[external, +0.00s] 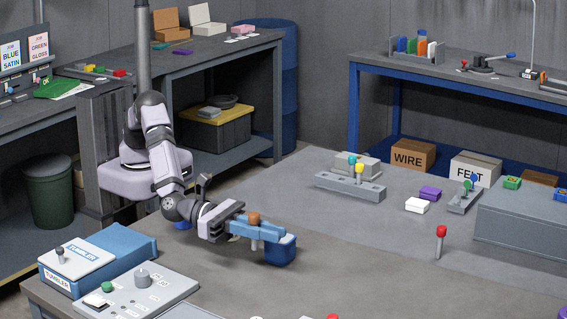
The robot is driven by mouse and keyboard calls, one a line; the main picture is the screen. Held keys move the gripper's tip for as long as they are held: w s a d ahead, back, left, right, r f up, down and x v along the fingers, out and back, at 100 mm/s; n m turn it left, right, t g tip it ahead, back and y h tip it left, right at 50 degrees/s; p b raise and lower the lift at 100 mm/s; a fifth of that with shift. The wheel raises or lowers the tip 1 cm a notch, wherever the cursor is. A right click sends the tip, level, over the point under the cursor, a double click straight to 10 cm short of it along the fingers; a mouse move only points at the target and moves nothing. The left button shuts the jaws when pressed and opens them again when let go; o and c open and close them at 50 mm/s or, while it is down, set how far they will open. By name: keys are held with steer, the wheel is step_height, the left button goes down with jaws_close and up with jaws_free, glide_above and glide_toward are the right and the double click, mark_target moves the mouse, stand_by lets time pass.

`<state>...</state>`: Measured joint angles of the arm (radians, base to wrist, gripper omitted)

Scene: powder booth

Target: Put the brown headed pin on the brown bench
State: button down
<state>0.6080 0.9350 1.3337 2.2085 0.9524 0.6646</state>
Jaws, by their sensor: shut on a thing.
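The brown headed pin (253,218) is upright between the blue fingers of my gripper (262,231), which is shut on it. Its brown head shows above the fingers and part of a pale shank shows below them. The brown bench (350,270) is the wide surface in the foreground, and the gripper is low over its left-middle part. I cannot tell from this one view whether the pin's lower end touches the bench. A blue block-like shape (280,251) is right at the fingertips, partly hidden by them.
A red headed pin (440,240) stands upright to the right. A grey block (330,184) with teal and yellow headed pins is farther back, near white (417,206) and purple (430,193) blocks. A tumbler box (130,245) and control panel (165,292) are front left.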

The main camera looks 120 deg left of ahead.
mark_target(231, 273)
steer(key=shift+w+d+r+m+h+b, duration=1.4)
steer(key=shift+w+d+r+h+b, duration=0.35)
steer(key=shift+d+h+b, duration=0.75)
steer(key=shift+y, duration=0.3)
steer(key=shift+a+f+p, duration=0.1)
steer(key=shift+f+p, duration=0.35)
steer(key=shift+f, duration=4.5)
steer(key=shift+f, duration=0.15)
steer(key=c, duration=1.8)
jaws_free()
steer(key=shift+s, duration=0.45)
steer(key=shift+o, duration=0.6)
steer(key=s+b, duration=0.1)
steer(key=s, duration=0.2)
steer(key=s+a, duration=0.1)
steer(key=s, duration=0.3)
steer(key=s+b, duration=0.1)
steer(key=s, duration=0.3)
steer(key=shift+s+a+b, duration=0.1)
steer(key=shift+a+b, duration=0.2)
steer(key=shift+b, duration=0.05)
